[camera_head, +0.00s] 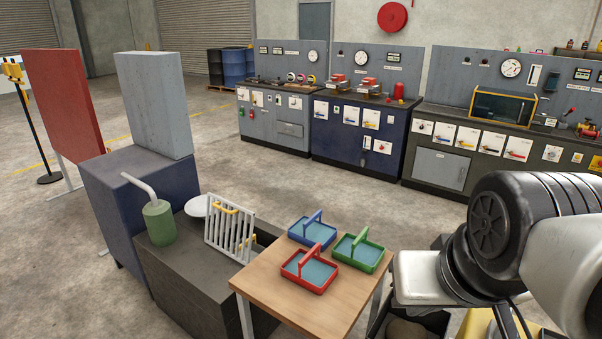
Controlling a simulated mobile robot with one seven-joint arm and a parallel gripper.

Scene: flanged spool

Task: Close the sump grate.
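The sump grate (229,232) is a white barred panel. It stands raised and tilted up from the top of a low dark grey bench (186,285), left of the wooden table. A yellow handle (226,208) runs across its upper part. A second yellow piece (247,239) shows beside its lower right edge. The opening under the grate is mostly hidden. My arm fills the lower right of the view, well apart from the grate. My gripper is not in view.
A green canister (159,223) with a pale spout and a white round dish (196,206) stand left of the grate. The wooden table (262,279) carries a red tray (310,271), a blue tray (312,232) and a green tray (359,252), with upright handles.

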